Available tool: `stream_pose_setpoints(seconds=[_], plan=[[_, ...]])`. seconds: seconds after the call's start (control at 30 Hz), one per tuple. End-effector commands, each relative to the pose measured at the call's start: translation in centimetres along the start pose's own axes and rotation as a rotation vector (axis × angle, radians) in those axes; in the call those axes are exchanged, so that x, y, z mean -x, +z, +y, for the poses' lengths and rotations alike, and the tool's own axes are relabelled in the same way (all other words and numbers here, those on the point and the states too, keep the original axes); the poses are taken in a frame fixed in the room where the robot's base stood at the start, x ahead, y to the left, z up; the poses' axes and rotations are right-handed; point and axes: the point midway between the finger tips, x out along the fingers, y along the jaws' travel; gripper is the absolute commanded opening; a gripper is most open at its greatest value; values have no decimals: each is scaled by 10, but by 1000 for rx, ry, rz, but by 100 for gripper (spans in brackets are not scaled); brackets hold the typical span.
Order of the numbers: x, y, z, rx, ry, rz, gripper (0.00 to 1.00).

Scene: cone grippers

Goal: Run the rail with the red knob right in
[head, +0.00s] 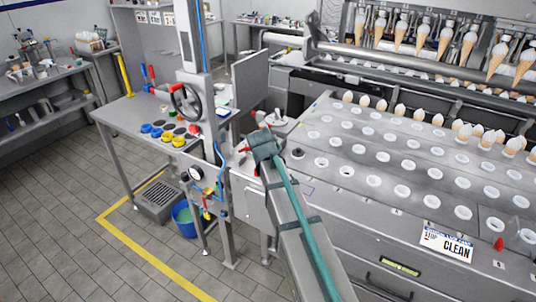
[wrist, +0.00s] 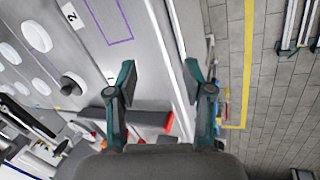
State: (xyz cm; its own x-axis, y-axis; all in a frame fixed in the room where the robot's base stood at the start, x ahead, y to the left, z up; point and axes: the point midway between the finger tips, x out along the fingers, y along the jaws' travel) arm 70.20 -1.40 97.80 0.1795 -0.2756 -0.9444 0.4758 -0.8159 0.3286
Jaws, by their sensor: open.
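A red knob (head: 499,243) stands on the front ledge of the steel machine at the lower right, beside the CLEAN sign. The rail it belongs to cannot be made out. My gripper (wrist: 160,85) is open and empty in the wrist view, its two teal fingers apart over the machine's left front edge. A dark grey bar with a red end (wrist: 168,122) lies beyond and below the fingers; I cannot tell whether it touches them. In the head view my teal arm reaches the machine's left corner, well left of the red knob, and the fingertips cannot be made out.
A black knob (wrist: 73,85) stands on the machine top, left of my fingers. The top (head: 330,135) has rows of white holders, some with cones. A CLEAN sign (head: 446,243) is at the front. A side table (head: 115,112) and blue bucket (head: 186,220) stand left.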

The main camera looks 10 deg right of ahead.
Motion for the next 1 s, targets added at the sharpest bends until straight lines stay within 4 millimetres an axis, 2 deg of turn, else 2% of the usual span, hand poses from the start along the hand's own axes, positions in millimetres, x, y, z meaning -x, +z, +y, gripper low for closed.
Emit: stream_pose_setpoints(seconds=[0.03,0.2,0.3,0.4,0.5,0.67,1.0], plan=[[5,-26,16,-81,-24,48,52],[49,-77,56,-333,-127,186,52],[73,-94,72,-433,-177,241,52],[89,-103,82,-495,-209,273,52],[96,-107,86,-522,-227,287,52],[89,-110,85,-527,-230,288,52],[40,-127,78,-524,-229,285,52]])
